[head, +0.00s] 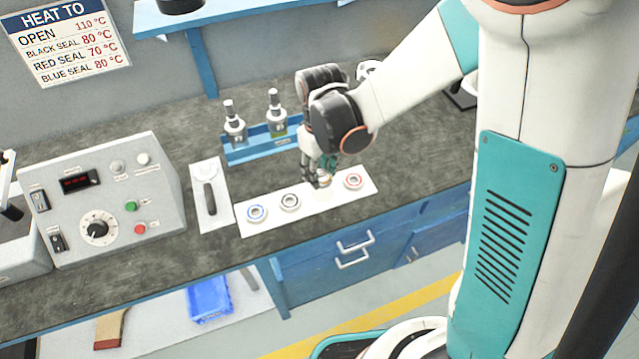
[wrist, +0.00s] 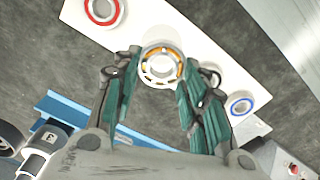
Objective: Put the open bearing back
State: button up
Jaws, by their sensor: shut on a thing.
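My gripper (head: 321,178) is over the white board (head: 272,224) on the bench, between the black-seal and red-seal bearings. In the wrist view my gripper (wrist: 156,84) is shut on the open bearing (wrist: 147,76), a steel ring with an orange-brown cage and visible balls. The bearing lies flat over the board (wrist: 170,22); I cannot tell whether it touches it. The red-seal bearing (head: 354,181) is to the right, the black-seal bearing (head: 290,202) and blue-seal bearing (head: 256,213) to the left. In the head view my fingers mostly hide the held bearing.
A blue rack (head: 238,155) with two bottles stands behind the board. Left are a white plate (head: 222,216) with a black-handled item and a control box (head: 110,195) with a dial. A heating sign (head: 66,40) hangs on the wall. The bench's front edge is close to the board.

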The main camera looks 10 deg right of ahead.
aim_at(320, 191)
jog(key=shift+f+b, duration=0.9)
jog(key=shift+f, duration=1.8)
jog(key=shift+f, duration=0.1)
jog(key=shift+f, duration=0.15)
jog(key=o, duration=1.2)
jog(key=shift+r, duration=0.2)
notch_tip(320, 191, up, 12)
jog(key=p, duration=0.4)
